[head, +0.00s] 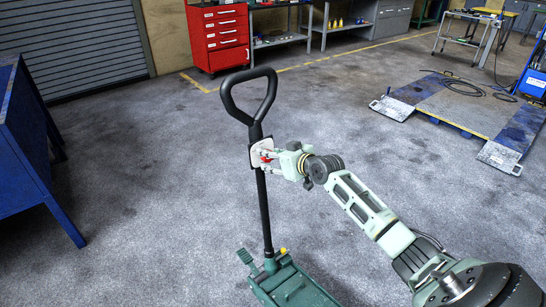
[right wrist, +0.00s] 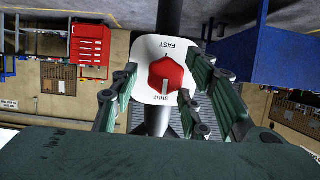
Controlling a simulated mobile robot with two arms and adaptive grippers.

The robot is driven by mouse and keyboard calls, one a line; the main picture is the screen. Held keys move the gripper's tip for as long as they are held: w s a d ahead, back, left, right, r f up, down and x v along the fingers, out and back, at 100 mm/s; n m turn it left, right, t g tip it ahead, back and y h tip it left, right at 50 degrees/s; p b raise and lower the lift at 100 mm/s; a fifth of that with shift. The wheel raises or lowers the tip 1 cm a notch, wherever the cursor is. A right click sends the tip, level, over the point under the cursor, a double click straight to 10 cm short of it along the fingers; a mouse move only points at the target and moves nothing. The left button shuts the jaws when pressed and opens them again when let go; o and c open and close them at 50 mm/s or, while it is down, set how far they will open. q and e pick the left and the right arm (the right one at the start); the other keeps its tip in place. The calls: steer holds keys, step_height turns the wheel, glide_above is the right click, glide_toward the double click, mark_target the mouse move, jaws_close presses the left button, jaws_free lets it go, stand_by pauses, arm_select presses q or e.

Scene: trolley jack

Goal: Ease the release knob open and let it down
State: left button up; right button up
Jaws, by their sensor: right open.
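The red release knob (right wrist: 166,74) sits on a white plate (right wrist: 142,68) marked FAST and SHUT, upside down in the right wrist view. A pale mark on the knob points toward SHUT. In the head view the knob (head: 266,158) shows partly behind my fingers, on the jack's black handle (head: 264,205). The handle stands upright from the green jack body (head: 292,284). My right gripper (head: 268,158) is open at the plate; in the right wrist view its fingers (right wrist: 163,88) are on either side of the knob, with visible gaps. My left gripper is not in view.
A blue bench (head: 25,140) stands at the left. A red tool cabinet (head: 218,38) and shelves (head: 275,40) line the back. A low lift platform (head: 465,110) lies at the right. The floor around the jack is clear.

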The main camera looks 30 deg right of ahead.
steer(key=c, duration=1)
steer(key=shift+r, duration=0.1)
